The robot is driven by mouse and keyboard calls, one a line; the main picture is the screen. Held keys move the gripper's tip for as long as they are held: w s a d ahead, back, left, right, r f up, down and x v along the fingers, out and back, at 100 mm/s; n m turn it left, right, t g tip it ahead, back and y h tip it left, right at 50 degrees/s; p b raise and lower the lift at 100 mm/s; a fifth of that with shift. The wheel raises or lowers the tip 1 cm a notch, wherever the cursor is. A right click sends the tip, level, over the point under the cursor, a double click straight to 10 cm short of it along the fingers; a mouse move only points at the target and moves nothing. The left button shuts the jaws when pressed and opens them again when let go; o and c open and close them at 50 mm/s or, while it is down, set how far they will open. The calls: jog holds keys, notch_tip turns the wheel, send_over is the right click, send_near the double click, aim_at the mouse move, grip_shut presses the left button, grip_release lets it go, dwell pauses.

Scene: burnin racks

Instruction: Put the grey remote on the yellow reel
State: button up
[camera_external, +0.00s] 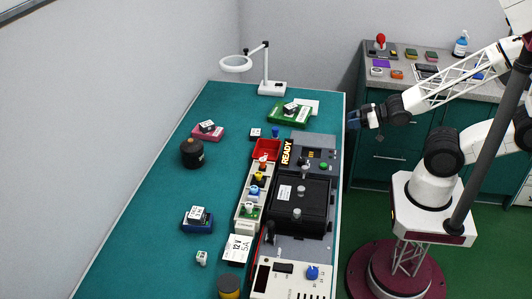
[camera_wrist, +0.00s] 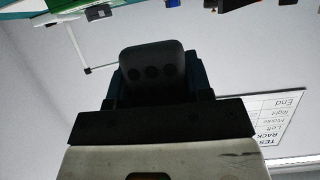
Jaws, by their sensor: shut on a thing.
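My gripper (camera_external: 353,118) is raised at the right of the teal table, beyond its right edge. In the wrist view my gripper (camera_wrist: 157,88) is shut on a dark grey rounded thing with round dark buttons, which looks like the grey remote (camera_wrist: 152,62). The remote is too small to make out in the external view. A dark cylinder with a yellowish part, perhaps the yellow reel (camera_external: 229,286), stands at the bottom edge of the external view, partly cut off. My gripper is far from it.
The teal table (camera_external: 150,220) holds a black round pot (camera_external: 192,152), a red bin (camera_external: 266,150), a black box (camera_external: 301,205), a ring lamp (camera_external: 237,64) and small labelled blocks. A side counter (camera_external: 400,88) with small items stands behind my arm. The table's left side is mostly clear.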

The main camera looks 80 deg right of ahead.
jog(key=s+f, duration=0.4)
jog(key=s, duration=0.1)
jog(key=shift+s+a, duration=0.2)
jog(key=shift+a, duration=0.15)
jog(key=shift+w, duration=0.7)
send_over(323, 142)
jog(key=s, duration=0.1)
jog(key=shift+f, duration=0.65)
dwell(0.9)
jog(key=shift+w, duration=0.1)
jog(key=shift+w, duration=0.2)
jog(key=shift+w+f, duration=0.15)
jog(key=shift+f, duration=1.65)
jog(key=shift+f, duration=0.15)
